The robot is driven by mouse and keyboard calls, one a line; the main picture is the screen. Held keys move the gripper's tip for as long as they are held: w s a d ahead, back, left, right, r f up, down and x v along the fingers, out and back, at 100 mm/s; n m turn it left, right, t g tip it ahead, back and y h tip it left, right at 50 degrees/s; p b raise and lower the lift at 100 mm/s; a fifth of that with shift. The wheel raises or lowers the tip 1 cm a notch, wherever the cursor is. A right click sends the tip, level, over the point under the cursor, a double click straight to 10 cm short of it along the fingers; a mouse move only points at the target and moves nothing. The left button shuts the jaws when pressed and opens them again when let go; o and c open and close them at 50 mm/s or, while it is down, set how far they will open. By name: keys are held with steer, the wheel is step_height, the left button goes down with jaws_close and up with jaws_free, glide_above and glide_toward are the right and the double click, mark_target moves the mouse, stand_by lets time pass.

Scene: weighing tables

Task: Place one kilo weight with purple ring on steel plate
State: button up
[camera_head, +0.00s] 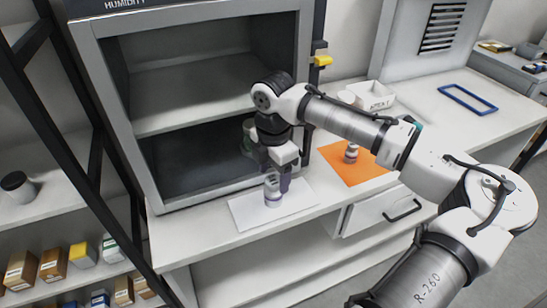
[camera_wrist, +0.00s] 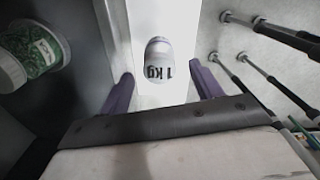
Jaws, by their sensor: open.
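A pale weight marked "1 kg" (camera_wrist: 159,60) stands upright in the wrist view, ahead of and between my two purple fingers. In the head view this weight (camera_head: 272,196) stands on a pale flat plate (camera_head: 242,211) in front of the cabinet; a purplish band shows on it. My gripper (camera_head: 279,182) is open just above and behind the weight, pointing down, one finger partly beside it in the picture. I cannot tell whether it touches. Whether the pale plate is steel is unclear. Another small weight (camera_head: 351,153) stands on an orange mat (camera_head: 368,171).
The open humidity cabinet (camera_head: 190,158) stands close behind my gripper. A jar with green contents (camera_wrist: 40,52) is inside it. A white box (camera_head: 377,97) and a blue frame (camera_head: 467,99) lie on the counter at right. A shelf rack (camera_head: 45,215) stands at left.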

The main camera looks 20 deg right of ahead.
step_height(320, 180, up, 7)
steer(key=shift+f+b, duration=0.15)
steer(key=shift+b, duration=0.3)
